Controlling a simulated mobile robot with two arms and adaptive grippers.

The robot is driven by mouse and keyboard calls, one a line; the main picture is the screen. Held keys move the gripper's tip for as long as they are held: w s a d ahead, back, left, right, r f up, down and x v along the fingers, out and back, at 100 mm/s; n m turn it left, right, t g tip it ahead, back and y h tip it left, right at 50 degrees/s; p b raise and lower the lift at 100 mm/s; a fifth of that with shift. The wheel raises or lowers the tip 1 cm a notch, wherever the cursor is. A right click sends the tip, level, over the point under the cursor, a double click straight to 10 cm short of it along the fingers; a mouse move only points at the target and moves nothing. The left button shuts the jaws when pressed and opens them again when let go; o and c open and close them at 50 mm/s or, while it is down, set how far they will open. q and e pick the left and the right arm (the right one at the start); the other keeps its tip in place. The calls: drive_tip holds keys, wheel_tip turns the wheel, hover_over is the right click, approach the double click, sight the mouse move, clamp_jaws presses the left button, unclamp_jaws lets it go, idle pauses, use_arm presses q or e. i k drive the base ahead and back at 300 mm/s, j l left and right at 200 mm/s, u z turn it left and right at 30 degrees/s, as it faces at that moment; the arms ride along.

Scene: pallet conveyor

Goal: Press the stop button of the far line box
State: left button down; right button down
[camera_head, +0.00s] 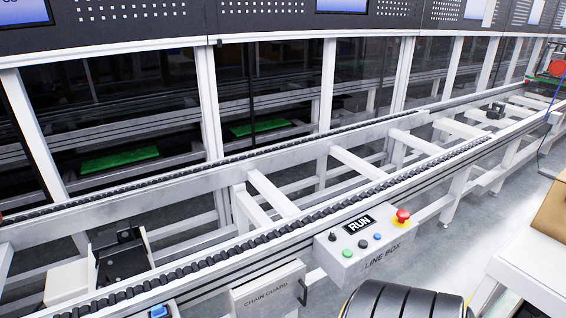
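A pale grey box labelled "LINE BOX" (385,262) is mounted on the near side of the conveyor, right of centre. A red mushroom button (402,216) on a yellow base stands at its upper right corner. Its top also has a black "RUN" plate (359,223), a green button (347,253), a blue button (377,236) and small dark buttons. Nothing touches these buttons. A small red round thing (557,68) at the far right is too small to identify.
The conveyor's near chain rail (250,243) runs diagonally behind the box. A "CHAIN GUARD" cover (266,292) with a dark handle is left of the box. A white table (530,265) is at right.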

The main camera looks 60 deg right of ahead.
sight(363, 244)
drive_tip(key=z, duration=2.55)
